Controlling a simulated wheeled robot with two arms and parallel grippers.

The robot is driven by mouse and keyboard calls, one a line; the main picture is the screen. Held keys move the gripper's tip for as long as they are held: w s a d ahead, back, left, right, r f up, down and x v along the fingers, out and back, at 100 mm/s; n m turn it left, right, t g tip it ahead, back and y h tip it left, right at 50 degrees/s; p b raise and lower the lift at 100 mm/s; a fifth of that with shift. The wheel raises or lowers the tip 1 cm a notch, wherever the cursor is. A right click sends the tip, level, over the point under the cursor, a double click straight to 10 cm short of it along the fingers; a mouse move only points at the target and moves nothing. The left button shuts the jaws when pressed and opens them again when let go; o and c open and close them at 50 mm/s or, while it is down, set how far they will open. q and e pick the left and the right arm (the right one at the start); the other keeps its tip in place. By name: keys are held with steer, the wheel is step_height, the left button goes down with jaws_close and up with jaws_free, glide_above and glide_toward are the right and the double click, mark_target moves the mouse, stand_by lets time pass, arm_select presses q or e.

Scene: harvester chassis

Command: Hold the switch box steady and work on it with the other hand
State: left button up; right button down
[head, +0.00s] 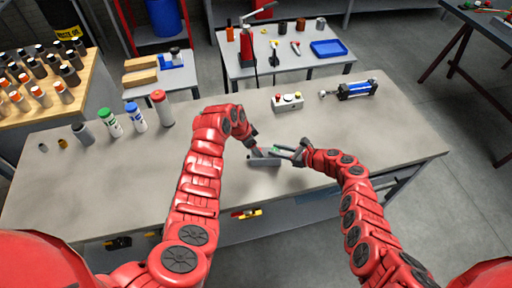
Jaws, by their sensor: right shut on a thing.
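A small grey switch box (264,161) sits on the workbench in the head view, between my two grippers, with a small green spot at its top. My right gripper (282,152) reaches in from the right and is shut on the switch box at its upper right side. My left gripper (256,149) points down at the box's upper left. Its fingertips are small and partly merge with the box, so I cannot tell whether they touch it or how far apart they are.
On the workbench (60,205), a white button box (288,102) and a blue-black cylinder device (350,90) stand behind the grippers. Several bottles, including a red-capped one (162,108), stand at the back left. The bench's right end is clear.

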arm_select(q)
steer(key=shift+w+f, duration=0.1)
steer(key=shift+f, duration=0.05)
jaws_close()
stand_by(0.4)
steer(key=n, duration=0.2)
steer(key=n+t+y, duration=0.1)
steer(key=n, duration=0.1)
steer(key=n+t, duration=0.1)
steer(key=n, duration=0.1)
steer(key=shift+s+d+n+y, duration=0.2)
steer(key=shift+d+n+y, duration=0.1)
steer(key=shift+n+y, duration=0.1)
steer(key=n+y, duration=0.1)
steer(key=n, duration=0.2)
steer(key=shift+d, duration=0.2)
steer(key=n+y, duration=0.2)
steer(key=n, duration=0.3)
steer(key=shift+d, duration=0.1)
